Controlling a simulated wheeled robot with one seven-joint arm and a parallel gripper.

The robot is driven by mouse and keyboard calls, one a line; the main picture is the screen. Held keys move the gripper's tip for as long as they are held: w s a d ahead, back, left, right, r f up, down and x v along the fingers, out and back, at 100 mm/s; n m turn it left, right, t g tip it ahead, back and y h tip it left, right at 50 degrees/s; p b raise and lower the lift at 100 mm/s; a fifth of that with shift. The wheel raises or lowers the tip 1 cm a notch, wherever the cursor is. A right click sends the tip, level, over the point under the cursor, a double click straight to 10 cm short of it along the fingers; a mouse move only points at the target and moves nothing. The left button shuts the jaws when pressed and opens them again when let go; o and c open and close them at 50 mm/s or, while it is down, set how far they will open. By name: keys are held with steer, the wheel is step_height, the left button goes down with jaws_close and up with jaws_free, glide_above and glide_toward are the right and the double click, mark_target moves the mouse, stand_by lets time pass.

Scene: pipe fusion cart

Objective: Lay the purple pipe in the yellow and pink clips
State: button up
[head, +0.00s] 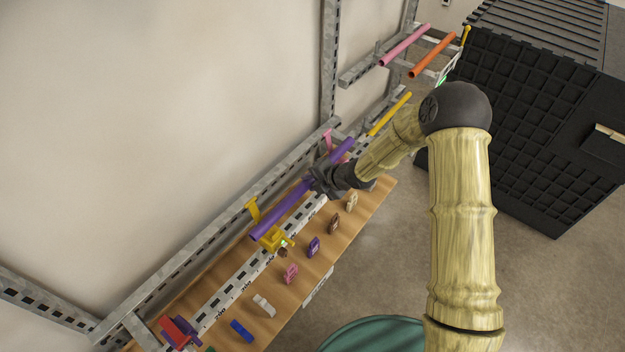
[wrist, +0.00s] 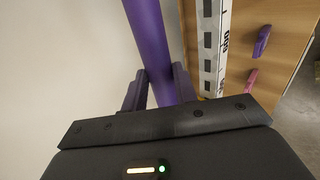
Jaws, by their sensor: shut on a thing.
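The purple pipe (head: 284,211) is held by my gripper (head: 322,181) near its middle, tilted in the picture from lower left to upper right. The wrist view shows the pipe (wrist: 148,40) running between the two dark fingers (wrist: 158,92). The yellow clip (head: 270,238) is on the slotted rail by the pipe's lower left end. The pink clip (head: 327,140) is near the pipe's upper right end, partly hidden behind pipe and arm. I cannot tell whether the pipe touches either clip or is seated in it.
A ruled metal rail (head: 233,292) runs along the wooden board (head: 313,261), with several coloured tags beside it. A red and purple clip (head: 178,332) is at the lower left. Pink (head: 405,44), orange (head: 433,55) and yellow (head: 390,114) pipes lie on racks behind. A black crate-like cabinet (head: 535,120) stands right.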

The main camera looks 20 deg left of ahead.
steer(key=shift+f+b, duration=1.8)
steer(key=shift+f, duration=0.05)
steer(key=o, duration=1)
steer(key=shift+o, duration=0.2)
steer(key=v, duration=1.7)
steer(key=shift+r, duration=0.15)
steer(key=shift+d, duration=0.2)
